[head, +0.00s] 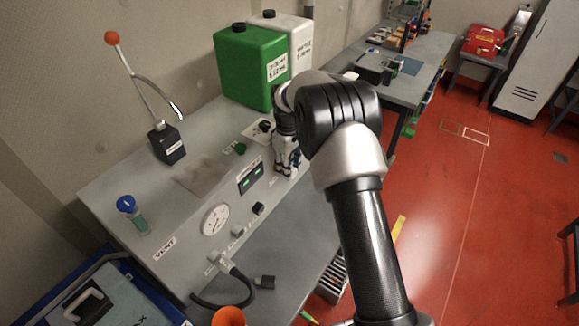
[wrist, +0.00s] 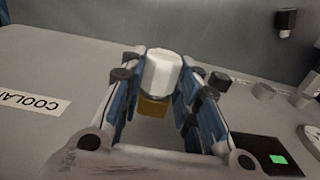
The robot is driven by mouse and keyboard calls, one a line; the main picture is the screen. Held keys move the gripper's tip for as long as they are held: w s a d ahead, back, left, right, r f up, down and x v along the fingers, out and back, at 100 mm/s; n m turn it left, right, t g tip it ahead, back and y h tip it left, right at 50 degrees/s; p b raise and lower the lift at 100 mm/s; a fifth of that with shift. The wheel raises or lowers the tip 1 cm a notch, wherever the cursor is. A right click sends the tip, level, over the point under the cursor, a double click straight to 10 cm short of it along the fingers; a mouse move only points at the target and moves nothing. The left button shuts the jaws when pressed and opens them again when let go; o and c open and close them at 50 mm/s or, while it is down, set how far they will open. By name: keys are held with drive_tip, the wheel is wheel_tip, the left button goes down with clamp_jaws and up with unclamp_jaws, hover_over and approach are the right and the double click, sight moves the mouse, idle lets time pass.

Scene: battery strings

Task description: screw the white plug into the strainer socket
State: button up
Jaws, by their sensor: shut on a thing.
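The white plug (wrist: 163,70) sits between the two fingers of my gripper (wrist: 165,84) in the wrist view, and the gripper is shut on it. A brass-coloured part (wrist: 154,107) shows just below the white body; I cannot tell whether it belongs to the plug or to the socket. In the head view my gripper (head: 287,166) points down close to the grey console, beside the green display. The plug is hidden there by the gripper and arm. I cannot make out the strainer socket clearly in either view.
The grey console (head: 150,180) carries a gauge (head: 215,219), a green display (head: 251,178), a green cap (head: 240,148) and a lever (head: 135,75). Green (head: 245,65) and white (head: 290,38) canisters stand behind my gripper. A COOLANT label (wrist: 35,102) lies left in the wrist view.

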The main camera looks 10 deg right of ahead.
drive_tip(key=shift+w+a+r+p, duration=0.1)
drive_tip(key=shift+w+r+p, duration=0.15)
drive_tip(key=shift+p, duration=0.4)
drive_tip(key=shift+g+y+p, duration=0.3)
drive_tip(key=shift+y+p, duration=0.1)
drive_tip(key=shift+p, duration=0.05)
drive_tip(key=shift+w+g+y+p, duration=0.1)
drive_tip(key=shift+g+y+p, duration=0.2)
drive_tip(key=shift+p, duration=0.1)
drive_tip(key=shift+f+g+y, duration=0.15)
drive_tip(key=shift+g+y, duration=0.15)
drive_tip(key=shift+g+p, duration=0.3)
clamp_jaws()
drive_tip(key=o, duration=1.2)
unclamp_jaws()
drive_tip(key=shift+f, duration=0.1)
drive_tip(key=shift+f, duration=0.15)
